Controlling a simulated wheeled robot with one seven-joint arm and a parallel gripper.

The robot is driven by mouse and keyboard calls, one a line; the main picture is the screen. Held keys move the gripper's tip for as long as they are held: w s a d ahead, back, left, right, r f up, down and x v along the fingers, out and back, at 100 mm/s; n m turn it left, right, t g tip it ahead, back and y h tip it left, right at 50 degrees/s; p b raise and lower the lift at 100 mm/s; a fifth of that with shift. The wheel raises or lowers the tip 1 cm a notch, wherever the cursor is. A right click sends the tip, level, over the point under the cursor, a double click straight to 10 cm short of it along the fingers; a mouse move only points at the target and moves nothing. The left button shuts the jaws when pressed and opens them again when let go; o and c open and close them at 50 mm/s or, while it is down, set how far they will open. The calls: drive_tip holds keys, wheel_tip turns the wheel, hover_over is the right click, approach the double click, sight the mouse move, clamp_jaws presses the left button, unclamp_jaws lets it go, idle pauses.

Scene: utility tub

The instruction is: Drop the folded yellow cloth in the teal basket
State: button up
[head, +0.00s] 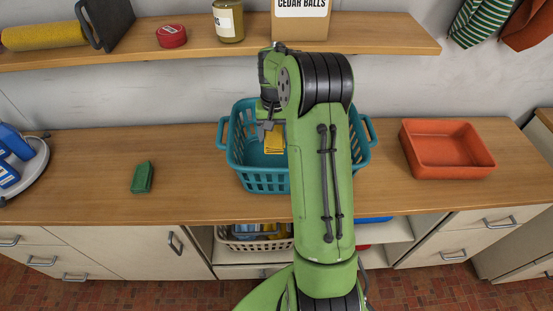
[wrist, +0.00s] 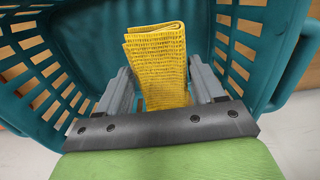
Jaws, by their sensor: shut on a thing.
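The folded yellow cloth (wrist: 158,65) is upright between the two fingers of my gripper (wrist: 165,88) in the wrist view. My gripper is shut on it. In the head view the cloth (head: 274,141) shows beside my arm, over the inside of the teal basket (head: 262,178). The basket stands on the wooden counter, and its slotted walls (wrist: 45,65) surround the cloth in the wrist view. My gripper (head: 268,128) is partly hidden by my arm in the head view. My arm also covers the basket's middle. I cannot tell whether the cloth touches the basket floor.
A green folded cloth or sponge (head: 142,177) lies left of the basket on the counter (head: 80,175). An orange-red tub (head: 447,149) stands at right. A shelf (head: 210,45) with a jar (head: 228,20) and a red tin (head: 171,36) runs above. Counter between the green item and basket is clear.

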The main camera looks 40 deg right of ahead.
drive_tip(key=b, duration=0.2)
hover_over(277, 162)
drive_tip(key=s+a, duration=0.2)
drive_tip(key=s, duration=0.1)
drive_tip(key=f, duration=1.1)
drive_tip(key=shift+a+f, duration=0.1)
drive_tip(key=shift+a, duration=0.1)
drive_tip(key=shift+w+f, duration=0.15)
drive_tip(key=shift+f, duration=0.15)
drive_tip(key=shift+f+b, duration=0.3)
drive_tip(key=shift+f, duration=0.3)
drive_tip(key=o, duration=1)
drive_tip(key=shift+r, duration=0.1)
